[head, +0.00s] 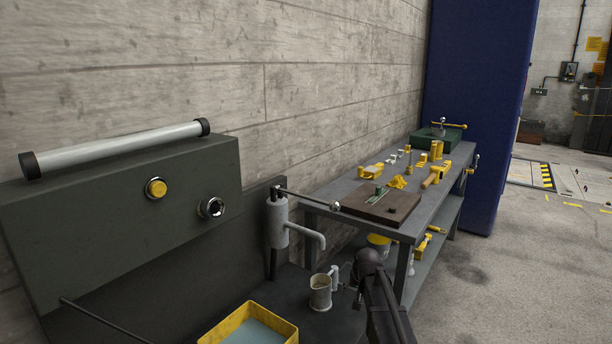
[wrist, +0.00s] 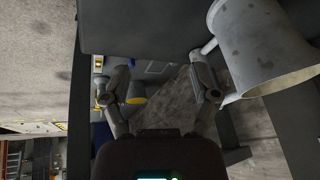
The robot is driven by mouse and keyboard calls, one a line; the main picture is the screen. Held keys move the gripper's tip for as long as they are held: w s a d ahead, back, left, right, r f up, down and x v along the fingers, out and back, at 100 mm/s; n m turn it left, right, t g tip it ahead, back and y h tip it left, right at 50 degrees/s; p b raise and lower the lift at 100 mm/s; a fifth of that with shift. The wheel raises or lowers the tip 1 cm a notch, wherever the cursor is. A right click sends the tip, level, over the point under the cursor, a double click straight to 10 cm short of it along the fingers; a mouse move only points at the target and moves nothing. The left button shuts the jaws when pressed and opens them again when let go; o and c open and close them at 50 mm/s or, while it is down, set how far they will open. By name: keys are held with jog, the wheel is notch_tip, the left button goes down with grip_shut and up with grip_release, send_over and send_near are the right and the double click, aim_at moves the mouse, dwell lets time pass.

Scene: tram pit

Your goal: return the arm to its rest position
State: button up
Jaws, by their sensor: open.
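My gripper (wrist: 158,92) is open in the wrist view, with its two fingers wide apart and nothing held between them. A grey metal mug (wrist: 262,52) is at the right of that view, just outside the right finger. In the head view the mug (head: 320,292) stands upright on the dark bench top, and my gripper (head: 350,276) is close beside its handle. I cannot tell whether a finger touches the handle. My dark arm reaches in from the bottom of the head view and partly hides the gripper.
A grey pump spout (head: 280,225) rises behind the mug. A yellow tray (head: 250,325) is at front left. A grey control panel (head: 130,215) stands at left against the wall. A workbench (head: 340,200) with several yellow tools is beyond. Open floor (head: 480,285) lies right.

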jog(key=s+d+f+n+g+h, duration=0.15)
jog(key=s+g, duration=0.25)
jog(key=s, duration=2.5)
notch_tip(320, 180, up, 22)
jog(key=w+p, duration=0.1)
jog(key=p, duration=2.1)
jog(key=shift+a+r, duration=0.15)
jog(key=shift+a, duration=0.15)
